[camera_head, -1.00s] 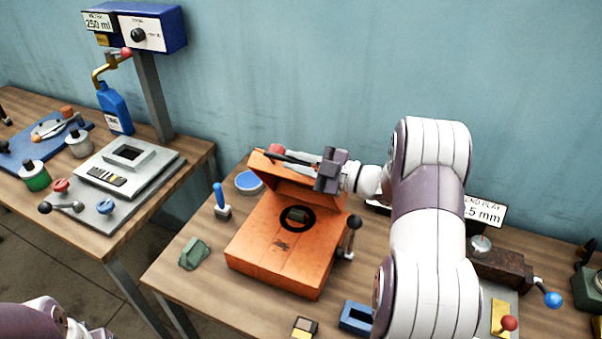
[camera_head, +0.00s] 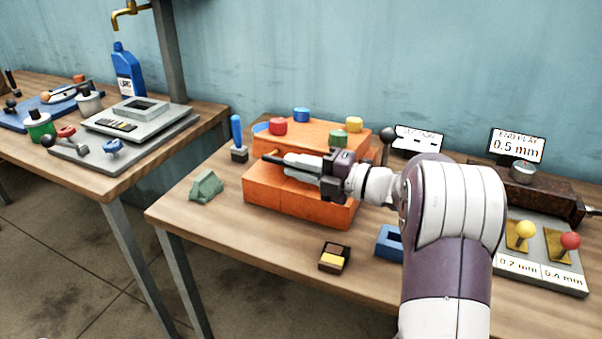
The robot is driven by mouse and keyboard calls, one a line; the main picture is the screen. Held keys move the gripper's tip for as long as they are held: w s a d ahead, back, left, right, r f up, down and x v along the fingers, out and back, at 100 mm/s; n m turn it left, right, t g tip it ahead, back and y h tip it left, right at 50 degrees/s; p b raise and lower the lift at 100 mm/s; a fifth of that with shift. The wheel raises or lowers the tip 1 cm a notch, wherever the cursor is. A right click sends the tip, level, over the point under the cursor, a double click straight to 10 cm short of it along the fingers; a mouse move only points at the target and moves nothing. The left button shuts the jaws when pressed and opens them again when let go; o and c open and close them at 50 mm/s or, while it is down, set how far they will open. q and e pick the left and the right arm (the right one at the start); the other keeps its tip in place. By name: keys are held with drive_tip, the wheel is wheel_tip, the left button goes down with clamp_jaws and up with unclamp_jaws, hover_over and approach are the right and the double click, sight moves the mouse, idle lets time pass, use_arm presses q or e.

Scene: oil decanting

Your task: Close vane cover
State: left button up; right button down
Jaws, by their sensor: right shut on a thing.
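The orange vane cover (camera_head: 306,136) has red, blue, yellow and green knobs on its top face. My right gripper (camera_head: 292,162) reaches in from the right and is shut at the cover's front edge. Its fingers lie across the front and hide the seam, so I cannot tell whether the cover is fully seated. The black ring inside the housing is hidden. My left gripper is not in view.
A black-and-yellow block (camera_head: 334,257) and a blue block (camera_head: 389,242) lie in front. The gauge fixture (camera_head: 545,253) is at right. The table's front left is clear.

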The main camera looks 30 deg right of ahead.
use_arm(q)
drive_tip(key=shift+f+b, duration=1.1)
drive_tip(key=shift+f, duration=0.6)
use_arm(e)
drive_tip(key=shift+s+a+f+n, duration=0.15)
drive_tip(key=shift+f+n, duration=0.1)
drive_tip(key=shift+f, duration=0.35)
drive_tip(key=shift+s+a+f+n, duration=0.1)
drive_tip(key=shift+f+n, duration=0.15)
drive_tip(key=shift+f, duration=0.3)
drive_tip(key=c, duration=1.1)
unclamp_jaws()
drive_tip(key=shift+w, duration=0.1)
drive_tip(key=shift+d, duration=0.1)
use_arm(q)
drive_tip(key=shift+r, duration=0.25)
use_arm(e)
drive_tip(key=v, duration=1.2)
drive_tip(key=shift+s, duration=0.3)
drive_tip(key=shift+d, duration=0.1)
